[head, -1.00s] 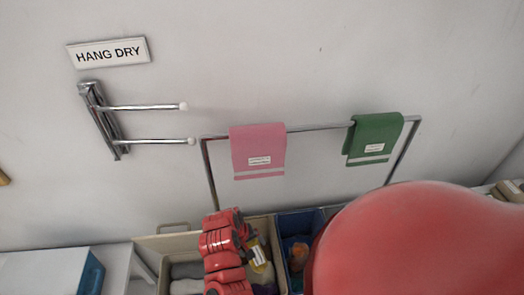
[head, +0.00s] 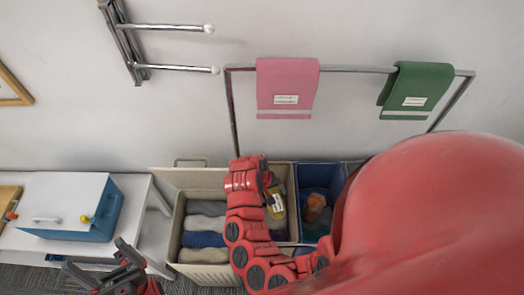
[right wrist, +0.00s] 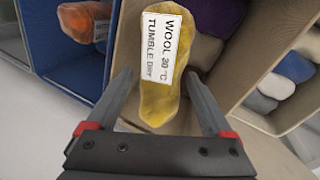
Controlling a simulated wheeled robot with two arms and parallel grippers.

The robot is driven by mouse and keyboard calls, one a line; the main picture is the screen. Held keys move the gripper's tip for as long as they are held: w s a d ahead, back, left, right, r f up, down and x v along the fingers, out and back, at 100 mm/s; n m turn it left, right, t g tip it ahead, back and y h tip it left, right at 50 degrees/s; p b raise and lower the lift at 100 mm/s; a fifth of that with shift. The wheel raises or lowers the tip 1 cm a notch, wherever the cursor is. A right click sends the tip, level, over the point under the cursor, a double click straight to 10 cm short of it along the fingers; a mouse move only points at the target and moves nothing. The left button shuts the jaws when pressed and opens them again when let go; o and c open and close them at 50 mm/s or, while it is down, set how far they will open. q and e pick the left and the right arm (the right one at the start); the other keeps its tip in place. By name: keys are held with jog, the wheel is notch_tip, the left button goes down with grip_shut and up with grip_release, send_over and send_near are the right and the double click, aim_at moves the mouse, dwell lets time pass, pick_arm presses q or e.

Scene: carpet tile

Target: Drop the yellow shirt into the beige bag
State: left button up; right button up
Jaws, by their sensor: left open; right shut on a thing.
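The yellow shirt (right wrist: 158,112) is a rolled bundle with a white label reading "WOOL 30 °C TUMBLE DRY". My right gripper (right wrist: 158,75) is shut on it, with a finger on each side. In the head view the shirt (head: 277,207) shows over the right part of the beige bag (head: 212,276), partly hidden by my right arm. The bag (right wrist: 130,42) is open-topped, and a purple bundle lies inside in the wrist view. I cannot tell whether the shirt touches the bag's contents. My left gripper (head: 108,268) is open and empty at the lower left, by the white table.
Grey and blue rolls (head: 205,239) lie in the beige bag's left part. A blue bag (head: 318,176) with an orange bundle (head: 315,207) stands right beside it. A white-topped blue box (head: 68,208) is on the white table. Pink (head: 287,82) and green (head: 416,86) towels hang on a rail behind.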

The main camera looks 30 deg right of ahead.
jog(key=o, duration=1.1)
jog(key=shift+d, duration=0.1)
jog(key=shift+o, duration=0.9)
jog(key=shift+d, duration=0.1)
jog(key=shift+w+r, duration=0.1)
jog(key=shift+r, duration=0.2)
jog(key=b+v, duration=0.1)
jog(key=v, duration=0.3)
jog(key=shift+w, duration=0.1)
jog(key=s+p+v, duration=0.1)
jog(key=v, duration=1.1)
jog(key=shift+w+a+r, duration=0.25)
jog(key=shift+w+r, duration=0.15)
jog(key=shift+s+f, duration=0.1)
